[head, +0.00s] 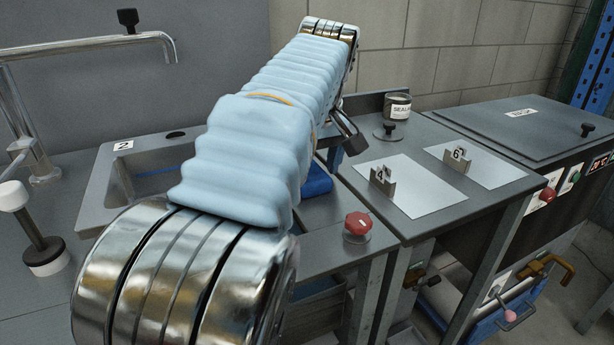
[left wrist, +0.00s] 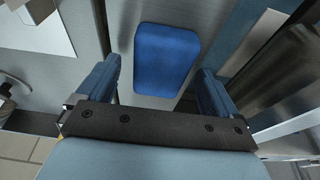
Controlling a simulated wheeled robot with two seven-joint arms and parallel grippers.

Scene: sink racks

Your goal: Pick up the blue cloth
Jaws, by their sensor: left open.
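The blue cloth (left wrist: 167,60) is a folded, rounded rectangular pad on the grey counter in the left wrist view. It lies between and beyond the two blue fingers of my left gripper (left wrist: 160,72), which are apart with nothing held. I cannot tell how high the fingers are above it. In the head view my left arm crosses the middle, and only part of the cloth (head: 318,180) shows beside it, near the right side of the sink. The gripper is mostly hidden behind the arm there. My right gripper is not in view.
A sink (head: 110,185) with a plate marked 2 is at left, by a metal faucet (head: 90,42). A red knob (head: 358,223) is at the counter's front.

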